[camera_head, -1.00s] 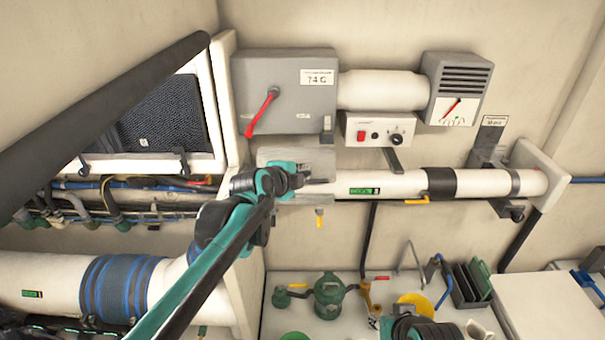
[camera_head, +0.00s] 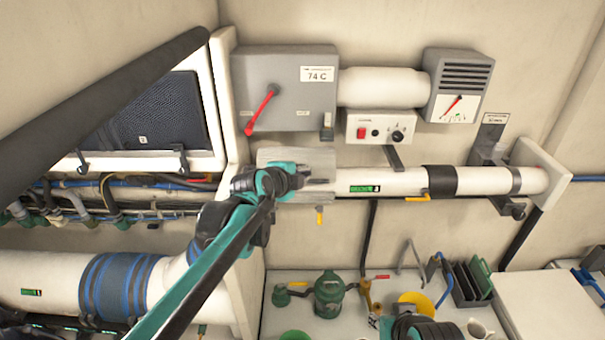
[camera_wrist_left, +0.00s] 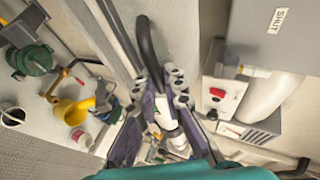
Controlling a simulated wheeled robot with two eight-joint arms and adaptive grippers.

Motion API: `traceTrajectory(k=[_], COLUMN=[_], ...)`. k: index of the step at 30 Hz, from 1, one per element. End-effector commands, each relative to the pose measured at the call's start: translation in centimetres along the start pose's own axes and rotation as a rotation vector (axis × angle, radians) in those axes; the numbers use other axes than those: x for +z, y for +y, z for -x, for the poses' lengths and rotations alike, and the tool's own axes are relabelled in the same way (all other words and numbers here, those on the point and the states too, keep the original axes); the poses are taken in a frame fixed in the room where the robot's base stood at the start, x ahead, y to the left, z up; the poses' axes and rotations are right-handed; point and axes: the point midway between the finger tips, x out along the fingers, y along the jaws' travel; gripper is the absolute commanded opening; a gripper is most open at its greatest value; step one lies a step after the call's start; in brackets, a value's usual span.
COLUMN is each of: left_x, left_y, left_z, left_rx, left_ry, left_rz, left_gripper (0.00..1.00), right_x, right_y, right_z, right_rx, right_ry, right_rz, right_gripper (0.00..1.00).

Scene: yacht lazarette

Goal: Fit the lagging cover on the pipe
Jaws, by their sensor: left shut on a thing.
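The white pipe (camera_head: 398,184) runs level along the back wall into a flange at the right. A grey, silvery cover (camera_head: 318,158), which looks like the lagging cover, sits at the pipe's left end, partly hidden behind my left gripper (camera_head: 290,183). In the left wrist view my left gripper (camera_wrist_left: 160,100) is shut on the cover's dark bar-like handle (camera_wrist_left: 146,45); the cover's pale grey body (camera_wrist_left: 112,35) extends upward. I cannot tell whether the cover touches the pipe. A dark and teal part of my right arm shows at the bottom edge; its fingertips cannot be made out.
Above the pipe are a grey box (camera_head: 285,95) with a red lever, a control box (camera_head: 380,127) and a gauge unit (camera_head: 458,88). A yellow tap (camera_head: 416,200) hangs under the pipe. A green pump (camera_head: 328,295) and yellow bowl (camera_head: 415,303) stand below.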

Motion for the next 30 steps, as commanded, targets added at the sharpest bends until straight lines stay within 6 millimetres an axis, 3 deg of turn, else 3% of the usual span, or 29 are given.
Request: traceTrajectory(k=[30], left_x=[0.14], left_y=[0.67], left_z=[-0.35], left_rx=[-0.002], left_ry=[0.000], left_rz=[0.000], left_gripper=[0.00], right_x=[0.35], right_y=[0.00], right_z=[-0.49], right_rx=[0.000], right_ry=[0.000], right_rz=[0.000], right_gripper=[0.31])
